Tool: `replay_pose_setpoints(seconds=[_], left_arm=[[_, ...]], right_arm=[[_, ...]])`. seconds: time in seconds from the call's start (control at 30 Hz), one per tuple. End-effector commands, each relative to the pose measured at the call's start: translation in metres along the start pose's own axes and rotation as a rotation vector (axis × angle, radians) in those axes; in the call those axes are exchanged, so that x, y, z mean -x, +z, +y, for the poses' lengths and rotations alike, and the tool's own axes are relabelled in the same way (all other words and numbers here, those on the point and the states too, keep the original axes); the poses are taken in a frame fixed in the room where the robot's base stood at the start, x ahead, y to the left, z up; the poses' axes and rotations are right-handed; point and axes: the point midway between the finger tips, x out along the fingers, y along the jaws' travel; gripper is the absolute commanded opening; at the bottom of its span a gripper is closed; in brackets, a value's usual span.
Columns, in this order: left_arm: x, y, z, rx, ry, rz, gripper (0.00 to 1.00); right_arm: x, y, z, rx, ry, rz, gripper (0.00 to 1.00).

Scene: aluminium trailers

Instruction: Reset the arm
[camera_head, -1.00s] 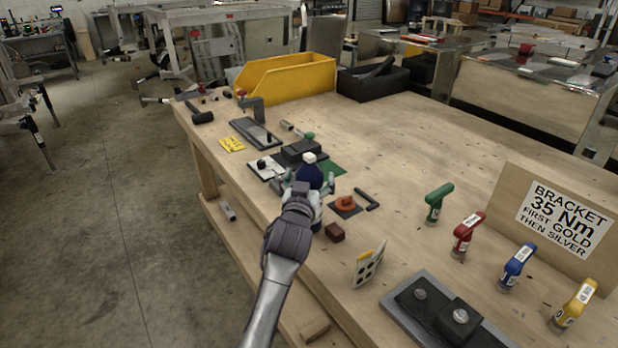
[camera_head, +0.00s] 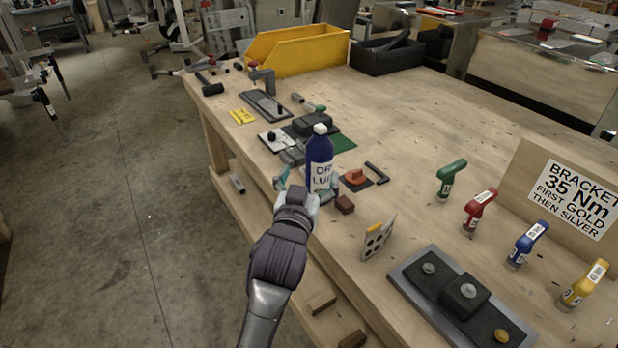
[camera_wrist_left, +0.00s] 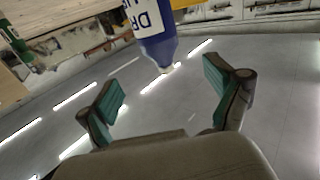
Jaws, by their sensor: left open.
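My left gripper (camera_head: 304,187) is open and empty in the head view, at the near left edge of the workbench (camera_head: 420,130). A dark blue bottle (camera_head: 320,150) with a white cap and a white label stands upright on the bench just beyond it. In the left wrist view the bottle (camera_wrist_left: 156,40) appears upside down, beyond the two teal-padded fingertips (camera_wrist_left: 165,90). The fingers are wide apart and the bottle is not between them. My right gripper is in neither view.
Near the bottle are a small brown block (camera_head: 344,204), an orange-knobbed part (camera_head: 355,177) and a white card with holes (camera_head: 377,238). Several coloured drivers, like the green one (camera_head: 450,180), stand right, by the bracket sign (camera_head: 573,190). Open floor (camera_head: 120,200) lies left of the bench.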

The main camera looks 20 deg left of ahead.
Motion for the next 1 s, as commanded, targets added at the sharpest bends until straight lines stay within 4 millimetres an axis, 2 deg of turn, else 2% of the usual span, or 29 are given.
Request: replay_pose_setpoints(seconds=[0.43, 0.53, 0.57, 0.67, 0.77, 0.83, 0.9, 1.0], left_arm=[[0.002, -0.001, 0.0, 0.0, 0.0, 0.001, 0.91], [0.005, 0.007, -0.002, -0.004, 0.0, -0.022, 0.91], [0.008, 0.014, -0.004, -0.007, 0.0, -0.043, 0.91], [0.026, 0.05, -0.013, -0.022, 0.003, -0.168, 0.91], [0.064, 0.105, -0.025, -0.05, 0.018, -0.372, 0.91], [0.098, 0.142, -0.033, -0.074, 0.038, -0.529, 0.91], [0.13, 0.169, -0.039, -0.095, 0.062, -0.66, 0.91], [0.17, 0.195, -0.044, -0.12, 0.094, -0.808, 0.91]], right_arm=[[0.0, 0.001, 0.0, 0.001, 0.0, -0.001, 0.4], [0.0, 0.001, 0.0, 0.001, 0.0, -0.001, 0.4], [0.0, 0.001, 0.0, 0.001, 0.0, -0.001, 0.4], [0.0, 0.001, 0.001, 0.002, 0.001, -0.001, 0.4], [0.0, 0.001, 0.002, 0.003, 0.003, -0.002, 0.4], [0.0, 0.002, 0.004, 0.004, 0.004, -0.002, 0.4], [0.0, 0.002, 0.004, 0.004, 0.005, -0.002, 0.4], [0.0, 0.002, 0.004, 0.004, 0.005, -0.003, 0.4]])
